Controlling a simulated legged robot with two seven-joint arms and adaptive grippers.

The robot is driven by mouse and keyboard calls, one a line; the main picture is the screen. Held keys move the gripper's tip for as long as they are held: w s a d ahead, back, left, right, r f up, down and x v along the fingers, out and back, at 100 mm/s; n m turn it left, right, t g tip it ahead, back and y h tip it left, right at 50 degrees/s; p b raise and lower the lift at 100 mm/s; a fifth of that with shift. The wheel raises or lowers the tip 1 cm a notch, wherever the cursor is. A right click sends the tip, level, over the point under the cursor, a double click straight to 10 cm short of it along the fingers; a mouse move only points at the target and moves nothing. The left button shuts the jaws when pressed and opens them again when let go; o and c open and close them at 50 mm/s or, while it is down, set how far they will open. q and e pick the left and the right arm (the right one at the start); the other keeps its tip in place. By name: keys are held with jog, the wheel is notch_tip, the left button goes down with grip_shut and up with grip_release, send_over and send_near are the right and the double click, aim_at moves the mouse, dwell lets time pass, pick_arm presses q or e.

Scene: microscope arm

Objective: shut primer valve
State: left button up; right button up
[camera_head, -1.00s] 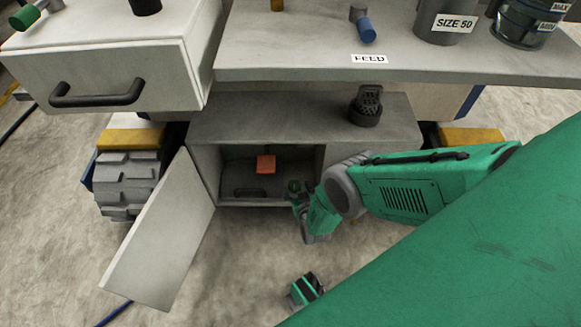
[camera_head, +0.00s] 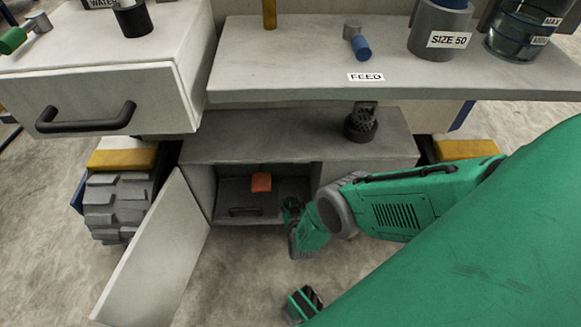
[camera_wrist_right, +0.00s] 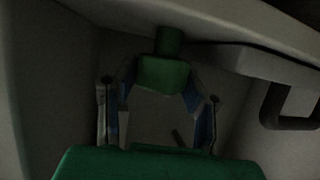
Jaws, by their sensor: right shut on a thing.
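In the right wrist view, a green block-shaped handle (camera_wrist_right: 163,73) hangs on a short green stem under a pale surface. My right gripper (camera_wrist_right: 160,92) is shut on this handle, one finger on each side. No label shows there, so I cannot tell from lettering that it is the primer valve. In the head view, my right gripper (camera_head: 291,207) is at the right side of the open lower cabinet (camera_head: 265,220), and its grip is too small to see.
The cabinet door (camera_head: 155,255) stands open to the left. An orange block (camera_head: 261,182) and a grey drawer-like box (camera_head: 235,200) are inside. The shelf (camera_head: 290,80) overhangs above, with a blue-handled valve (camera_head: 359,44) by the FEED label. A black-handled drawer (camera_head: 120,105) juts out at left.

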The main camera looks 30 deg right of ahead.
jog(key=shift+m+g+h, duration=0.6)
jog(key=shift+m+h, duration=0.3)
jog(key=o, duration=1.2)
jog(key=shift+a, duration=0.1)
jog(key=v, duration=1.1)
jog(key=shift+s+a+r, duration=0.1)
jog(key=shift+s+a, duration=0.05)
jog(key=shift+s, duration=0.25)
